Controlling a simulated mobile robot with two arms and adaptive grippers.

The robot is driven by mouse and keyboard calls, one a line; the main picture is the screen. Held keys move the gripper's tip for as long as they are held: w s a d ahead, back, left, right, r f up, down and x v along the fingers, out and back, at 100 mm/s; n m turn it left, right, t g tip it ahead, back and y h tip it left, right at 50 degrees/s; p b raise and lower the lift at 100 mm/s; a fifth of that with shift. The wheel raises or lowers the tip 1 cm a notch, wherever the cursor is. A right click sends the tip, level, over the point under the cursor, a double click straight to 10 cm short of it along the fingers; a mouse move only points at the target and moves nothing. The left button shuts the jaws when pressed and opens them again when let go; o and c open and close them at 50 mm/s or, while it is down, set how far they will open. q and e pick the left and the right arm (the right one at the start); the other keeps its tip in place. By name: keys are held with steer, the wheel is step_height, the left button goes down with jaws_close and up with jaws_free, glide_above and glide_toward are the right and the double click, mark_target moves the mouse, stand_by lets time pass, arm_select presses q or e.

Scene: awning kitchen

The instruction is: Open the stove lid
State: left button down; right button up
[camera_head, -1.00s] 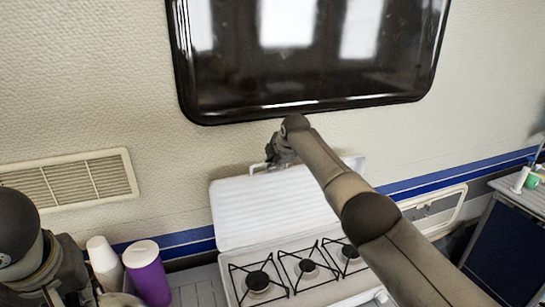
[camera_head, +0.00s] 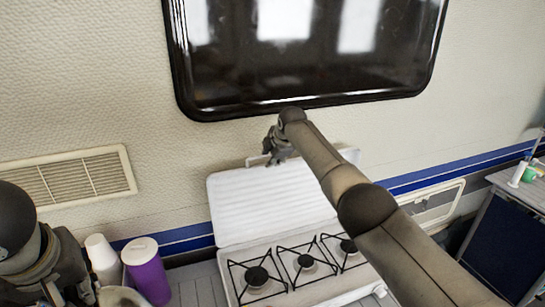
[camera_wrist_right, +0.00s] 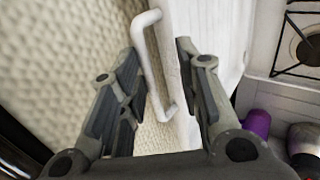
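The white stove (camera_head: 290,262) has its ribbed lid (camera_head: 268,205) raised and leaning back toward the wall, with the burners uncovered. My right gripper (camera_head: 276,152) is at the top edge of the lid. In the right wrist view my right gripper (camera_wrist_right: 160,85) has its two fingers apart. The lid's white bar handle (camera_wrist_right: 155,65) runs between the fingers, and no finger clearly presses on it. The lid (camera_wrist_right: 215,50) is partly behind the right finger. My left arm shows at the lower left of the head view, but its fingertips are not seen.
A purple cup (camera_head: 147,272) and white cups (camera_head: 101,258) stand left of the stove. A dark window (camera_head: 305,50) is above it and a vent (camera_head: 75,180) is on the wall. A dark cabinet (camera_head: 505,235) is at the right.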

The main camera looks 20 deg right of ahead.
arm_select(q)
steer(key=shift+r, duration=0.1)
arm_select(e)
steer(key=shift+s+r, duration=0.1)
steer(key=v, duration=1.1)
steer(key=shift+s+r, duration=0.2)
steer(key=shift+r, duration=0.1)
steer(key=shift+f, duration=0.1)
stand_by(0.5)
